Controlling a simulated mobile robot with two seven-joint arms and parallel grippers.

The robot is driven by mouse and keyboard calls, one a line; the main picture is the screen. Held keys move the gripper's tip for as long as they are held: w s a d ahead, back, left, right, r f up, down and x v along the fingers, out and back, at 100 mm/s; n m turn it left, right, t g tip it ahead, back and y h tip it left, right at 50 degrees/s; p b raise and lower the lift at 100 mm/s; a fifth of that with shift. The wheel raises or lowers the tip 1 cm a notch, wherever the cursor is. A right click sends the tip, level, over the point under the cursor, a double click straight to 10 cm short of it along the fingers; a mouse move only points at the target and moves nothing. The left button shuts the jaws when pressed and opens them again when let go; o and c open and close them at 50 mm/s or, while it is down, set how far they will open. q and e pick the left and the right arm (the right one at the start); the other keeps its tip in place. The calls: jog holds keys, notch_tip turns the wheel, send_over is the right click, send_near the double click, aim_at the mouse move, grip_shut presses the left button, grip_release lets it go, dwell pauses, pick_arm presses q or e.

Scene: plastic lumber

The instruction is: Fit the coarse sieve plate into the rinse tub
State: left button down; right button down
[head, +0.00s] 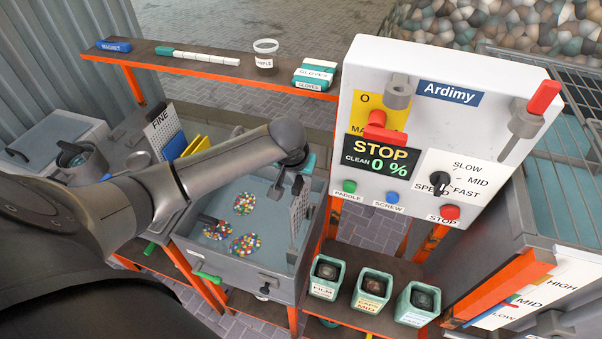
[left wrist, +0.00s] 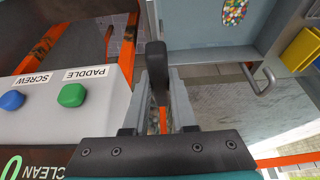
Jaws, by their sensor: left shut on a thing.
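The rinse tub (head: 258,279) is a grey box of water below my left arm. Clusters of coloured pellets (head: 246,203) show in the water. My left gripper (head: 296,178) is over the tub's right end, shut on a grey plate with holes (head: 299,210), which I take for the coarse sieve plate. The plate hangs roughly upright by the right wall; whether it sits in a slot cannot be told. In the left wrist view, the gripper (left wrist: 165,95) closes around a dark handle (left wrist: 156,58). My right gripper is not in view.
A control box (head: 440,110) stands right of the tub. A rack holds a plate marked FINE (head: 160,128) plus blue and yellow plates (head: 196,146). A shelf (head: 215,66) runs behind. Several green bins (head: 372,290) stand at lower right.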

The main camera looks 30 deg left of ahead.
pick_arm(q)
jog(key=b, duration=0.6)
send_over(301, 221)
jog(key=shift+w+a+f, duration=0.1)
jog(key=shift+w+f, duration=0.05)
jog(key=shift+f, duration=1.6)
jog(key=shift+w+a+f, duration=0.1)
jog(key=shift+f, duration=1.7)
jog(key=shift+w+f, duration=0.15)
jog(key=shift+f, duration=1.6)
jog(key=shift+f+b, duration=2.45)
jog(key=shift+f, duration=2.15)
jog(key=c, duration=0.6)
grip_release()
jog(key=shift+c, duration=0.2)
jog(key=shift+d, duration=0.1)
